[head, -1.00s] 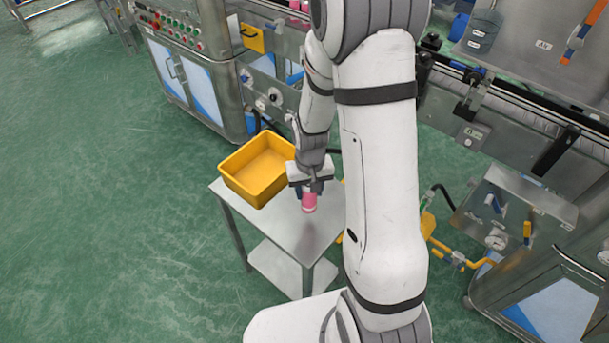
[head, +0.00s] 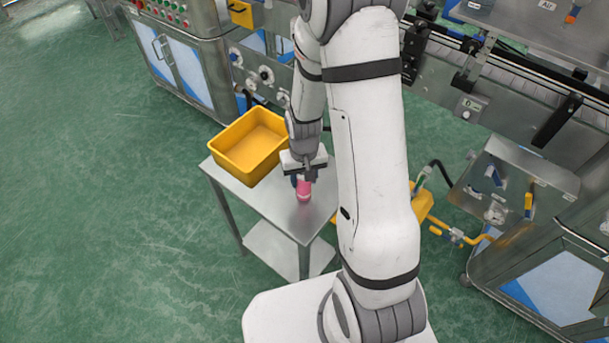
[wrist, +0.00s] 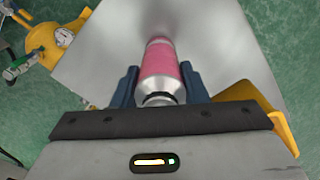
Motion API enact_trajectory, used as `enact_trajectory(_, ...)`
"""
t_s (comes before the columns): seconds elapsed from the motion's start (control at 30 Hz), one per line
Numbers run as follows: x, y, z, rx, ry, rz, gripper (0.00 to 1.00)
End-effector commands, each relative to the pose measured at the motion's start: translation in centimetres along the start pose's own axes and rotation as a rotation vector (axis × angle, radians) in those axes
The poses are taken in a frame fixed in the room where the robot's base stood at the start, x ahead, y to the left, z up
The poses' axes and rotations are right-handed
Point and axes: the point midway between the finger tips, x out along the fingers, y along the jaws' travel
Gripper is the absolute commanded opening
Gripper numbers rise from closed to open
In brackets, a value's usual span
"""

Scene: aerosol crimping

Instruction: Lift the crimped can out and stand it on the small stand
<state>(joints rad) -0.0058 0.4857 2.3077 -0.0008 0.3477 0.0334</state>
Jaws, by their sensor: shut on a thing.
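The can (head: 304,191) is pink with a silver top, and it is held at the small stand (head: 265,196), a grey metal table with a lower shelf. My gripper (head: 305,176) is shut on the can from above. In the wrist view the can (wrist: 161,68) lies between the two blue fingers of my gripper (wrist: 158,88), its silver shoulder toward me. The stand's top (wrist: 105,62) spreads below it. The can's base is at or just over the stand top; I cannot tell whether it touches.
A yellow bin (head: 250,144) occupies the stand's back left, and its edge shows in the wrist view (wrist: 275,115). The front of the stand top is bare. Machine cabinets (head: 180,60) stand behind, and a steel machine with yellow pipes (head: 455,234) is at right. Green floor is open at left.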

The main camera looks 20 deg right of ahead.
Motion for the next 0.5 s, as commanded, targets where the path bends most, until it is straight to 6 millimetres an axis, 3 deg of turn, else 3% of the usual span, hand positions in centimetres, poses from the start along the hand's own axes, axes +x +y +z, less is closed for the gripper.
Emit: enact_trajectory(0.5, 0.42, -0.06, -0.01, -0.001, 0.0, 0.0, 0.17)
